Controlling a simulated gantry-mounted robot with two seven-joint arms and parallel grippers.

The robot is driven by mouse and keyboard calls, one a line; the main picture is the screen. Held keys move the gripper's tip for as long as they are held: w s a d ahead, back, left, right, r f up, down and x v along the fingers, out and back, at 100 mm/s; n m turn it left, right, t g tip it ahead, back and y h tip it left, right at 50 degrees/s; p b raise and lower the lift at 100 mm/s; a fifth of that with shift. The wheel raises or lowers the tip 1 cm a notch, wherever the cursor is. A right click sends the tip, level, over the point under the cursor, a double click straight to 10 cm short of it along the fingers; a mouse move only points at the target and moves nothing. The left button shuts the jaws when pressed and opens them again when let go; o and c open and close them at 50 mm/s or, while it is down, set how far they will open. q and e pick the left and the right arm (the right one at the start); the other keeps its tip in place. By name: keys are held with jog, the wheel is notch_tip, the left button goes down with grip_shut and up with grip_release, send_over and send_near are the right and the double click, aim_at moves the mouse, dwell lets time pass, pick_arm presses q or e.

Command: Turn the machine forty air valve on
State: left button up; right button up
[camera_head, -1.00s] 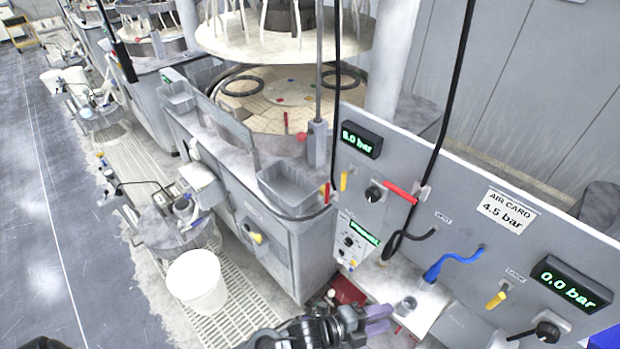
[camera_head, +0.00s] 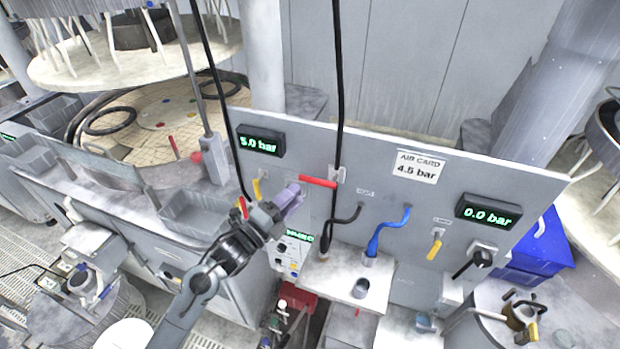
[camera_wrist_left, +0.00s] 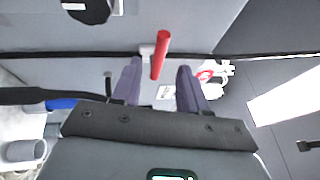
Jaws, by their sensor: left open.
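A red lever handle (camera_head: 318,182) lies crosswise on the grey panel (camera_head: 400,190), just right of my left gripper (camera_head: 291,198). The gripper's purple fingers are open and empty in front of the panel. In the left wrist view, the red handle (camera_wrist_left: 160,55) shows ahead of and between the fingertips of the gripper (camera_wrist_left: 158,72), with no visible contact. The left display (camera_head: 261,141) reads 5.0 bar and the right display (camera_head: 488,212) reads 0.0 bar. A card (camera_head: 418,167) reads AIR CARD 4.5 bar. I cannot read a machine number. My right gripper is out of view.
A grey tray (camera_head: 195,215) stands left. A blue bin (camera_head: 540,245) is right.

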aim_at(311, 178)
pick_arm(q)
jog(key=shift+p+x, duration=0.8)
jog(key=shift+x, duration=2.85)
jog(key=shift+a, duration=0.1)
grip_shut()
